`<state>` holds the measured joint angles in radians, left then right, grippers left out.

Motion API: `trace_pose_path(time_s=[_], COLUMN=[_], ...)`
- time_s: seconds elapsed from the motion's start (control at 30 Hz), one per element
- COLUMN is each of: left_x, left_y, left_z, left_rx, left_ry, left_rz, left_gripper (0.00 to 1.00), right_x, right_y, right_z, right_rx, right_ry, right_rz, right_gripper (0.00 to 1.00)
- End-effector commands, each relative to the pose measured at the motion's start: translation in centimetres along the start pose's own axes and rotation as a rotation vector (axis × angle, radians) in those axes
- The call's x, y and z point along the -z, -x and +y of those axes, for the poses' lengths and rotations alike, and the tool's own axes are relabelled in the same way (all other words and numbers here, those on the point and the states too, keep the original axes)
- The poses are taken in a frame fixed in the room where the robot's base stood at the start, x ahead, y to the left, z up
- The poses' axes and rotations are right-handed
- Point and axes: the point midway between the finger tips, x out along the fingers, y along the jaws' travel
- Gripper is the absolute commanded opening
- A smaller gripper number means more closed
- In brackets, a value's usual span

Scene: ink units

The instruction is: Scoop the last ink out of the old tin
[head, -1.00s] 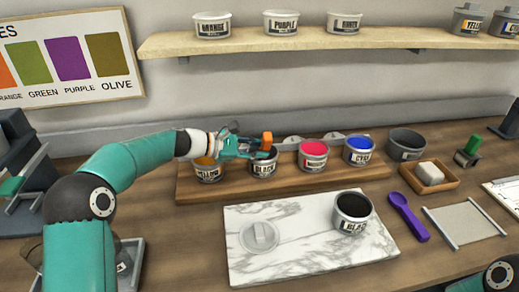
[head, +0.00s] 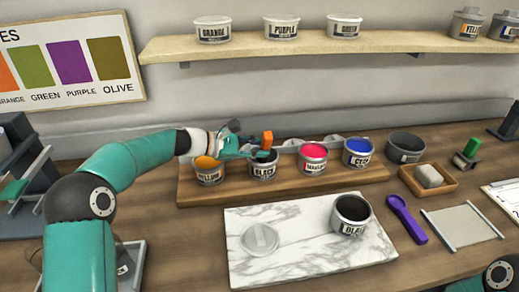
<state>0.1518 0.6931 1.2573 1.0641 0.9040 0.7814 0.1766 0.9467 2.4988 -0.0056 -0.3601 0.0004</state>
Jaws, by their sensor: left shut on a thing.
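Two tins labelled black show in the head view. One (head: 263,170) stands in the row on the wooden board. The other (head: 351,226) stands open on the marble slab (head: 300,270), with dark ink inside. My left gripper (head: 246,149) is shut on an orange-handled tool (head: 267,139), at the mouth of the black tin on the board. The tool's lower end is hidden in or behind that tin. A loose grey lid (head: 259,239) lies on the slab's left part. My right gripper is out of view.
An empty-looking grey pot (head: 405,147), a wooden tray (head: 446,185) with a pale block and a purple scoop (head: 407,219) lie to the right. The slab's middle is clear.

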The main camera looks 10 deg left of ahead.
Motion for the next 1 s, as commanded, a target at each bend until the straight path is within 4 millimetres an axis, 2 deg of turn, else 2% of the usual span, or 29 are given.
trace_pose_path(time_s=[0.03,0.7,0.83,1.0], left_x=[-0.9,-6.4,-7.2,-7.4], left_y=[0.4,2.6,2.9,3.0], left_z=[0.5,3.8,4.2,4.3], left_rx=[0.000,0.001,0.001,0.002], left_ry=[-0.001,-0.002,-0.002,-0.001], left_rz=[-0.001,-0.001,-0.001,-0.002], left_gripper=[0.00,0.00,0.00,0.00], right_x=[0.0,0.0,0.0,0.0], right_y=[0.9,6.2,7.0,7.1], right_z=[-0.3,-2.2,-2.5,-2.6], right_rx=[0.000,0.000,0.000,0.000], right_ry=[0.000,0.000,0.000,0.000], right_rz=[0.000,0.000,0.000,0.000], right_gripper=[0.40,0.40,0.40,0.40])
